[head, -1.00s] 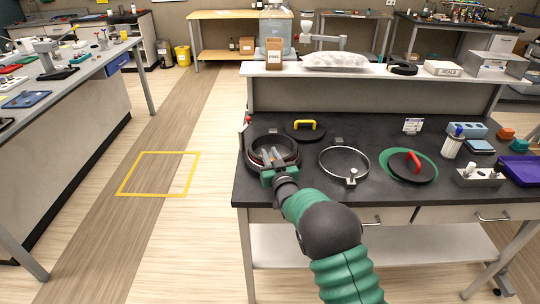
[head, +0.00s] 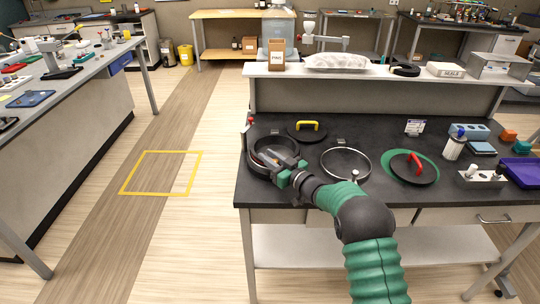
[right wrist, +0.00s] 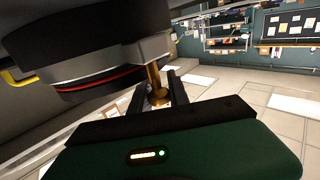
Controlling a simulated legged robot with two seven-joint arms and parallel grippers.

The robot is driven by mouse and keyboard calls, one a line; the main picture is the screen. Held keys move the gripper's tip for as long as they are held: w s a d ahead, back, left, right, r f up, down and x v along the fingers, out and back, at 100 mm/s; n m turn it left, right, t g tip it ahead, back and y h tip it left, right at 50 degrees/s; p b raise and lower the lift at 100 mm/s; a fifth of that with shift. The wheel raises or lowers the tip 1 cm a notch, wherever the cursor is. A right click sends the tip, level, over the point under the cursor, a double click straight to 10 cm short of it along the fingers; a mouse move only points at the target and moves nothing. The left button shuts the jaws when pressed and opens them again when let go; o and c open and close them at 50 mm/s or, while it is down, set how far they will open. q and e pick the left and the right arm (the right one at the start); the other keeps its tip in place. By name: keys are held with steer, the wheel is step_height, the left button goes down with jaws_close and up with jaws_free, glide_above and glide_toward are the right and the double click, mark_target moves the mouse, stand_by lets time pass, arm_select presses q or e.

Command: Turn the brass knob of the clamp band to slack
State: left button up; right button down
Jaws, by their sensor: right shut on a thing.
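A dark round port (head: 268,147) with a thick raised rim stands at the left end of the black bench. My right gripper (head: 278,161) reaches over its front right side, fingers pointing up and left. In the right wrist view the brass knob (right wrist: 158,92) stands between my two fingers, and my right gripper (right wrist: 156,97) is shut on it. Above it are the grey clamp band (right wrist: 118,62) and a dark body with a thin red line. In the head view my gripper hides the knob. My left gripper is in neither view.
A second port ring (head: 345,163) with a small fitting lies just right of my gripper. A black lid with a yellow handle (head: 307,127) lies behind. A lid with a red handle (head: 414,166) sits on a green ring further right. A shelf (head: 375,72) runs along the back.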

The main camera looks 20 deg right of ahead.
steer(key=shift+a+n+y, duration=0.1)
steer(key=shift+n+y, duration=0.3)
steer(key=shift+y, duration=0.1)
steer(key=c, duration=1.3)
jaws_free()
steer(key=v, duration=1.7)
steer(key=shift+w+r, duration=0.1)
steer(key=shift+r, duration=0.1)
